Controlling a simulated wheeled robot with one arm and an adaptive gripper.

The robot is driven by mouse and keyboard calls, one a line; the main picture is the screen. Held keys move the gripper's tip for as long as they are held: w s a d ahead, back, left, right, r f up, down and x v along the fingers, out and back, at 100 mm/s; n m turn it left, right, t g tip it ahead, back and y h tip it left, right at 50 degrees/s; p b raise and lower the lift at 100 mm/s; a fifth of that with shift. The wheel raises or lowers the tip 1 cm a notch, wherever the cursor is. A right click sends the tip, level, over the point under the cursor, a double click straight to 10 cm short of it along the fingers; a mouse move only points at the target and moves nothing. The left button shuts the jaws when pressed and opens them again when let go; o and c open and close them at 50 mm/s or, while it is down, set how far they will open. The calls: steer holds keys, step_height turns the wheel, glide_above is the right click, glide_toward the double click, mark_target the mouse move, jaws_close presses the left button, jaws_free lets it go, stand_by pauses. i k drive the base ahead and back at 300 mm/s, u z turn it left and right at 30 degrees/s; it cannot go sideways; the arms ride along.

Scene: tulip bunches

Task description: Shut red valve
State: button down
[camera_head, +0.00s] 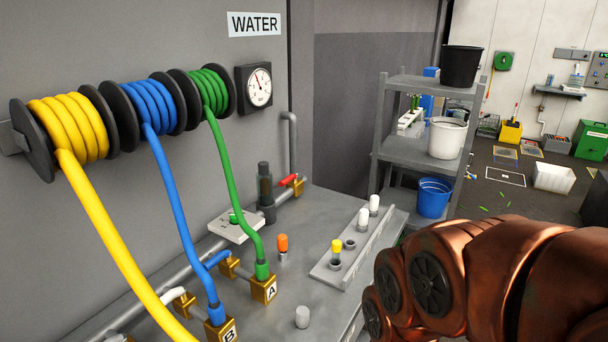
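The red valve handle (288,180) sits on a brass valve body (297,187) on the pipe at the back of the grey bench. The handle looks roughly in line with the pipe, sloping slightly; its exact angle is hard to tell at this size. It stands to the right of a dark upright cylinder (265,186). My copper-coloured arm fills the lower right of the view, well to the right of the valve and nearer the camera. My gripper cannot be made out, so its fingers and anything in them are hidden.
Yellow (109,245), blue (171,185) and green (224,170) hoses hang from wall reels, the green reaching brass block A (264,290). A rail with caps (343,273) and an orange-topped cap (282,244) stand on the bench. A grey shelf (426,146) stands behind.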

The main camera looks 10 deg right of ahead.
mark_target(294, 177)
steer(key=k, duration=1.3)
steer(key=z, duration=0.75)
steer(key=i, duration=1.55)
steer(key=u, duration=0.95)
steer(key=i, duration=0.55)
steer(key=u, duration=0.55)
